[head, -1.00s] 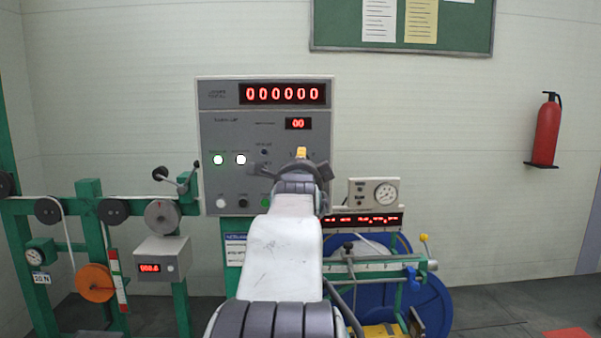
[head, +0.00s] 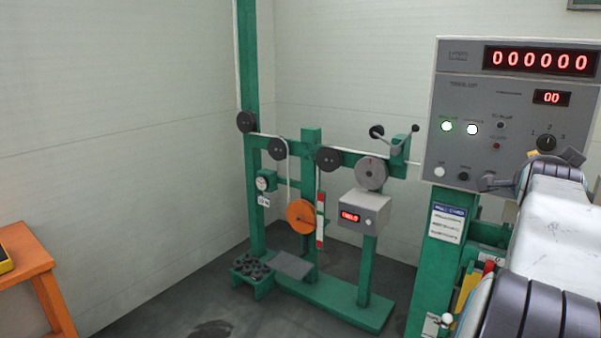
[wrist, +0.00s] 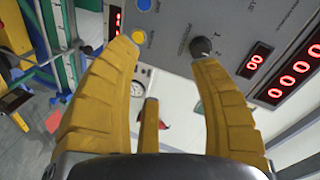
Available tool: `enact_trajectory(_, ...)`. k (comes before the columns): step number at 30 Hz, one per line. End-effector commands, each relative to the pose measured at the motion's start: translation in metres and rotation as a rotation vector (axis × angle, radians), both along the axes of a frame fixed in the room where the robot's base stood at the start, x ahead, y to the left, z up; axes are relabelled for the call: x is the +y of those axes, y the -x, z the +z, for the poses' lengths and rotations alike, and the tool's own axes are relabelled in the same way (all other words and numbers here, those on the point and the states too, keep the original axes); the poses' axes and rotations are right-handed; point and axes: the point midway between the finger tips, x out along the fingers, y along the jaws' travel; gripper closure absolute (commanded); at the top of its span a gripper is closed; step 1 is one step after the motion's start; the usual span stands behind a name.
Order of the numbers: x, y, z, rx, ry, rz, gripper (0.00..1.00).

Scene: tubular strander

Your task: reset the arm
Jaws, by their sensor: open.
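In the head view my arm (head: 560,230) reaches up from the lower right toward the panel (head: 470,110), just below the rotary knob (head: 546,142), which is marked 1, 2, 3. The fingers are mostly hidden there behind the wrist.
A green stand (head: 310,230) with pulleys, an orange wheel (head: 301,216) and a small grey display box (head: 360,212) stands left of the panel. An orange table (head: 25,255) is at the far left. Bare floor (head: 200,310) lies between.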

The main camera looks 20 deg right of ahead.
Motion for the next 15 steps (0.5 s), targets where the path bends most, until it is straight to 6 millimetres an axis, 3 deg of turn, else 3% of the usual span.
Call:
enact_trajectory(5,0.025,0.013,-0.096,0.464,-0.101,0.151,0.44)
enact_trajectory(8,0.055,0.03,-0.154,0.704,-0.187,0.29,0.44)
enact_trajectory(11,0.098,0.05,-0.2,0.9,-0.271,0.453,0.44)
enact_trajectory(12,0.121,0.055,-0.215,0.969,-0.299,0.533,0.44)
enact_trajectory(15,0.183,0.064,-0.238,1.108,-0.343,0.744,0.44)
